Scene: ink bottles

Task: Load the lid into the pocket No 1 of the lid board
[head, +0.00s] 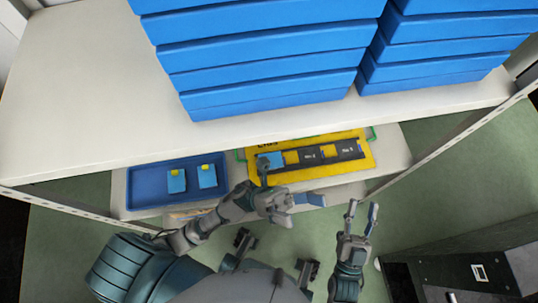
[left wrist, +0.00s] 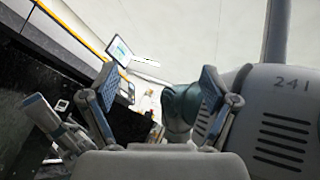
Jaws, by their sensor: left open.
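The yellow lid board (head: 372,160) lies on the lower shelf with a row of pockets. The two pockets toward the right are dark and look empty. A light-blue patch (head: 274,159) covers the leftmost pocket; I cannot tell whether it is a lid. A grey part of my left gripper (head: 297,199) overlaps it. Two blue lids with yellow tops, the left one (head: 176,184) and the right one (head: 207,179), lie in a blue tray (head: 145,193). My left gripper is open in front of the board, with spread, empty fingers in the left wrist view (left wrist: 155,85). My right gripper (head: 361,212) is open and empty, fingers up.
Stacked blue boxes (head: 265,60) stand on the upper shelf (head: 75,95), whose front edge overhangs the tray and board. A dark cabinet (head: 440,270) stands at lower right. Green floor is free around my right gripper. My torso fills the right of the left wrist view.

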